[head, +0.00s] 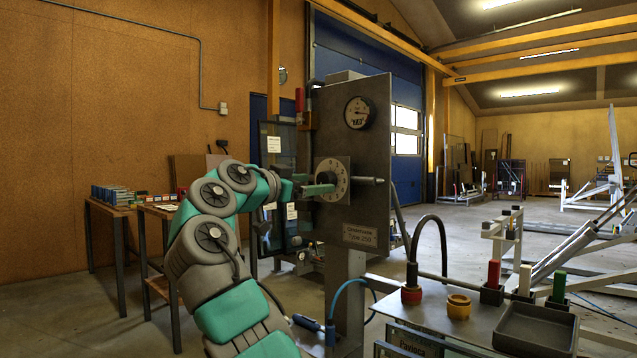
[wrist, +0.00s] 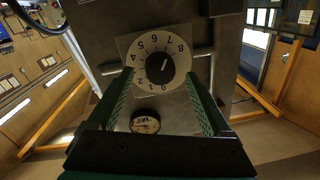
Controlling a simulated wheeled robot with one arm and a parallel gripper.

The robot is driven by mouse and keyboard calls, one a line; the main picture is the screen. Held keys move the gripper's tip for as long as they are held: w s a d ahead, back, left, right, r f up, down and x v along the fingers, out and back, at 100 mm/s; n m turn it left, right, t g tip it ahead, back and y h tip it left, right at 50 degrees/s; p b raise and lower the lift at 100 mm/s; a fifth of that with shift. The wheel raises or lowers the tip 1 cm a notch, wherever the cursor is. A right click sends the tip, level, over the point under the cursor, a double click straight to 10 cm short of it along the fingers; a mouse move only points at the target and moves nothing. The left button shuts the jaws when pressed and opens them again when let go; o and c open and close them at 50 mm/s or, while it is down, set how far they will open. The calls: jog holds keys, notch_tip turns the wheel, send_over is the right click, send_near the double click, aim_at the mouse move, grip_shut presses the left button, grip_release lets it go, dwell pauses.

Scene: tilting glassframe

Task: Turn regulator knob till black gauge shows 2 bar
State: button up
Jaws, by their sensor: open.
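The regulator knob (wrist: 160,68) is a dark round knob with a white mark, on a pale numbered dial plate (head: 331,167). In the wrist view the mark points up and right, roughly between 7 and 8. The dark-rimmed round gauge (head: 359,113) sits above the dial on the grey panel. It shows below the knob in the wrist view (wrist: 145,121); its needle is too small to read. My gripper (head: 318,189) is open in front of the dial. In the wrist view its green fingers (wrist: 160,76) stand left and right of the knob, with visible gaps.
A metal rod (head: 366,181) sticks out right of the dial. A labelled plate (head: 359,236) is below it. A bench with a grey tray (head: 536,330) and coloured handles stands front right. A table with small boxes (head: 112,195) stands at left.

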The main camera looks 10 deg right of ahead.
aim_at(326, 181)
jog(key=shift+x, duration=1.3)
grip_shut()
